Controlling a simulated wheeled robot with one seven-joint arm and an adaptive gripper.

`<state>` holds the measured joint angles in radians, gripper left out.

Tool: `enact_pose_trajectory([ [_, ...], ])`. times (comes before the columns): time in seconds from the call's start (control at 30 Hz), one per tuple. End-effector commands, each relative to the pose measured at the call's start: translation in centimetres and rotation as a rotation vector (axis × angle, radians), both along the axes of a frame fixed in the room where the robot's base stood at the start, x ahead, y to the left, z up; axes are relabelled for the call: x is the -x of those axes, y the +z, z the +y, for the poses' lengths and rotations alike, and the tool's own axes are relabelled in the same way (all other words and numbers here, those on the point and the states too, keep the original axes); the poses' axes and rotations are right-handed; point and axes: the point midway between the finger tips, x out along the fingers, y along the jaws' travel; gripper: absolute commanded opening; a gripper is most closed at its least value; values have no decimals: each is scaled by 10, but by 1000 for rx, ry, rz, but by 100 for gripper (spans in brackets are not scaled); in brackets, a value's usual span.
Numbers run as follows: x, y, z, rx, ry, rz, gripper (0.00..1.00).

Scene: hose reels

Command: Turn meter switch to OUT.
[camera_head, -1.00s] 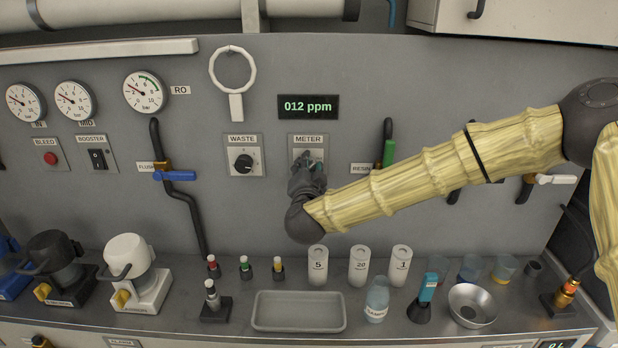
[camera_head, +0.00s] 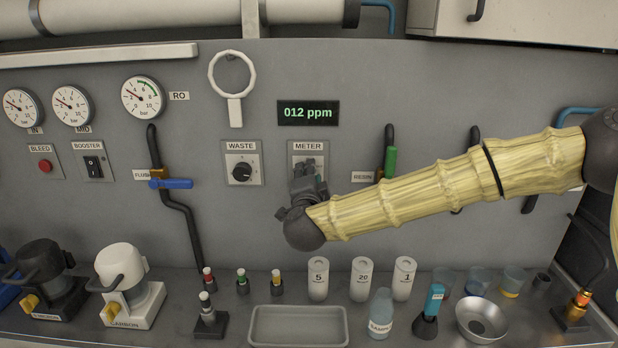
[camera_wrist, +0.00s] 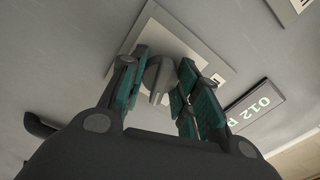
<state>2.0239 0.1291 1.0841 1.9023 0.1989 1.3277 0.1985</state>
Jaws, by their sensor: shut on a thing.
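The meter switch plate (camera_head: 296,151) is on the grey wall panel, under the METER label and below the display (camera_head: 308,113) that reads 012 ppm. My gripper (camera_head: 309,170) is in front of the plate and hides its knob in the head view. In the wrist view the grey knob (camera_wrist: 157,77) sits on the pale plate (camera_wrist: 152,38), between the teal-padded fingers of my gripper (camera_wrist: 162,80). The gripper is shut on the knob. The OUT marking and the knob's pointer cannot be read.
The waste switch (camera_head: 242,171) is left of the meter plate. A green-handled valve (camera_head: 390,162) is to the right, behind my arm. Below, the bench holds a grey tray (camera_head: 298,343), white cylinders (camera_head: 318,279), a bottle (camera_head: 380,312) and a metal bowl (camera_head: 482,318).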

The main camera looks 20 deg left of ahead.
Motion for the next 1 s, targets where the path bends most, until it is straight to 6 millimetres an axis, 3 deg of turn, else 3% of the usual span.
enact_pose_trajectory([
  [0.23,-1,0,-1,0,-3,0,8],
  [0.27,-1,0,-1,0,-3,0,33],
  [0.4,-1,0,-1,1,-2,0,55],
  [0.77,2,0,0,1,1,0,55],
  [1.0,30,0,-7,3,3,-1,55],
])
